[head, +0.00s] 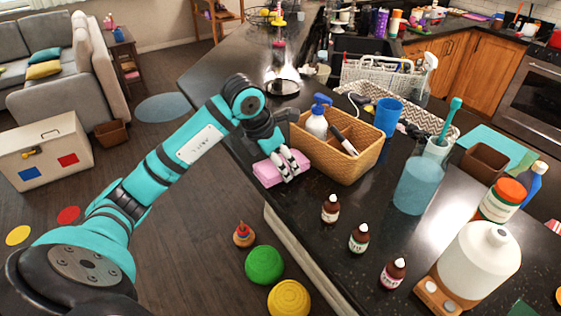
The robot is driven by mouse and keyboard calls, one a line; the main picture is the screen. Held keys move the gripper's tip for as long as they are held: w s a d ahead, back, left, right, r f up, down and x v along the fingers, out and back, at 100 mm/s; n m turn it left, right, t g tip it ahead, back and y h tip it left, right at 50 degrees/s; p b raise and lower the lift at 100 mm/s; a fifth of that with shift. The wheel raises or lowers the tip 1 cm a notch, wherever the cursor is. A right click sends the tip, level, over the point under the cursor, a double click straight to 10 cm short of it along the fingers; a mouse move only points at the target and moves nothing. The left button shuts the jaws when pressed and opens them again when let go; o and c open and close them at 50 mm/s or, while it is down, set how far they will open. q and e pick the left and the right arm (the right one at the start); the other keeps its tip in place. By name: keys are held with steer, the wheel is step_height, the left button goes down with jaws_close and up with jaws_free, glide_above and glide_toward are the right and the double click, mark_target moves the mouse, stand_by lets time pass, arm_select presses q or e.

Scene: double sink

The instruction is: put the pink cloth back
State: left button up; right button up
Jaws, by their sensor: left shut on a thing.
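The pink cloth (267,175) is a folded pink block on the dark counter, close to its left edge. My left gripper (289,172) reaches down onto it from the upper left, with its fingers shut on the cloth's right part. The fingers hide some of the cloth. Just right of the gripper stands a tan woven basket (350,169), holding a blue-topped pump bottle (317,122) and a dark-handled item (343,141). Whether the cloth is lifted or still touching the counter I cannot tell. My right gripper is not in view.
Small brown bottles (330,208) stand in front of the basket. A blue cup (388,114), a tall blue container (417,185) with a teal brush, and a large white jug (470,262) stand to the right. A wire rack (378,72) is behind. The counter's far left stretch (235,75) is clear.

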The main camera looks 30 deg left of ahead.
arm_select(q)
steer(key=shift+f, duration=0.8)
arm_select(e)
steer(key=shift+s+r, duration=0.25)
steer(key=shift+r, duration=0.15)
arm_select(q)
steer(key=shift+f, duration=0.2)
steer(key=o, duration=1)
steer(key=shift+r, duration=0.1)
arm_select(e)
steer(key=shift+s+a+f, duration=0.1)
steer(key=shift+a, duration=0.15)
